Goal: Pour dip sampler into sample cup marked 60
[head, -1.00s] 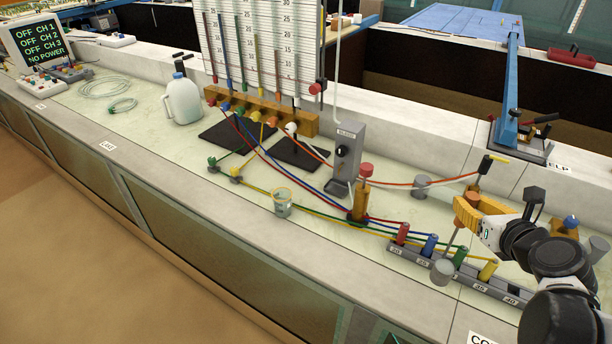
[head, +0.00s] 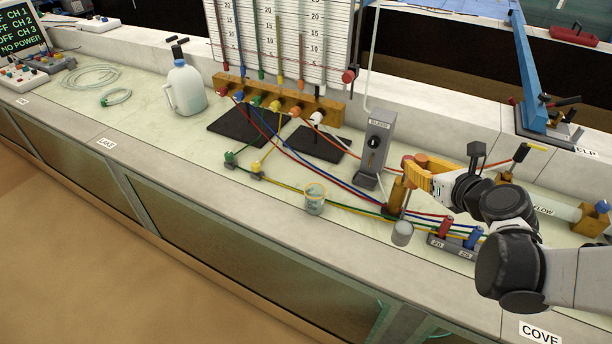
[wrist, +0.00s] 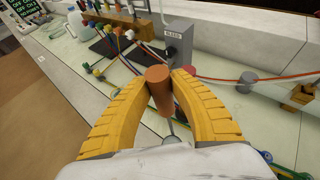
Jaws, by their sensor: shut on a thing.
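My gripper (head: 412,172) has yellow fingers shut on the handle of the dip sampler (head: 402,234), a thin rod with a small grey cup at its lower end. The sampler hangs nearly upright above the bench. In the wrist view its orange-brown handle (wrist: 160,92) stands between my fingertips (wrist: 168,78). A clear sample cup (head: 314,199) with a yellowish rim stands on the bench, left of the sampler and apart from it. I cannot read its mark. What is inside the sampler's cup is hidden.
A grey box (head: 373,150) and a brass-coloured post stand behind the sampler. A rack with coloured plugs (head: 445,228) is to its right. A white jug (head: 185,90) stands farther left. The bench's front strip is clear.

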